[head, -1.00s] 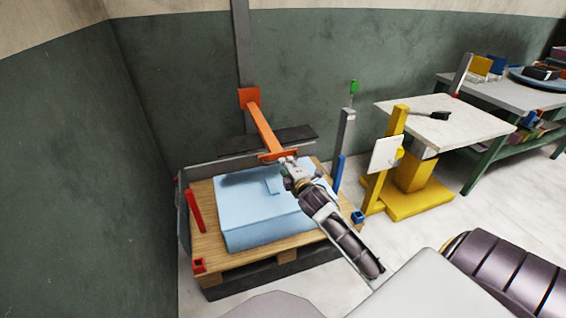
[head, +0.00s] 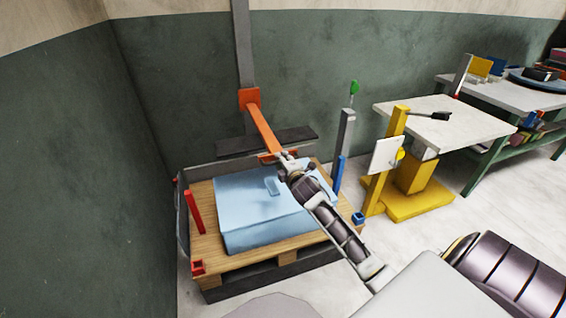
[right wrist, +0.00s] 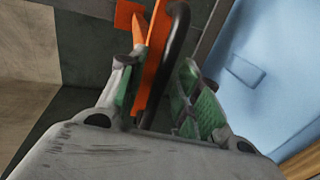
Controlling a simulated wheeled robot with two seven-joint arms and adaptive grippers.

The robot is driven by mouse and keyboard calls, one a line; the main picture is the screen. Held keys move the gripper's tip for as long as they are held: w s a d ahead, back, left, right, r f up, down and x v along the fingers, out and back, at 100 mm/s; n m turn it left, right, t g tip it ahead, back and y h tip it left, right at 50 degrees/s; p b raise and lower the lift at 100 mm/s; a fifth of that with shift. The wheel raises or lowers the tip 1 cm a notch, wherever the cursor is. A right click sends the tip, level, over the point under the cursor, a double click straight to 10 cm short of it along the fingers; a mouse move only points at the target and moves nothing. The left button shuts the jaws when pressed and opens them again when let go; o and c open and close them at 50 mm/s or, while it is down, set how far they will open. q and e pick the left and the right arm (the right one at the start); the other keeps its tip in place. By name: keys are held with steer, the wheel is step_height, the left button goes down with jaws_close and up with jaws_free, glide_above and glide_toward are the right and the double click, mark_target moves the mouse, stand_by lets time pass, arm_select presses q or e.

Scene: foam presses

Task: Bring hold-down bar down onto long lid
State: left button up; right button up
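The orange hold-down bar (head: 264,130) slopes down from an orange block on a tall grey post to an orange end plate. A pale blue block (head: 250,208) with a small raised tab lies on the wooden pallet-like base; I cannot tell whether its top is the long lid. My right gripper (head: 287,163) is at the bar's lower end, above the block's back edge. In the right wrist view, its green-padded fingers (right wrist: 158,82) stand apart on either side of an orange part (right wrist: 158,60) and a dark curved handle (right wrist: 178,35). Firm contact is not clear. My left gripper is out of view.
A dark slab (head: 235,147) lies behind the blue block. Red post (head: 195,212) and blue post (head: 338,174) stand at the base's sides. A yellow stand (head: 380,190) and pale-topped table are to the right. A green wall is close behind and left.

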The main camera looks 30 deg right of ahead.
steer(key=shift+c, duration=0.4)
jaws_close()
steer(key=shift+f, duration=0.15)
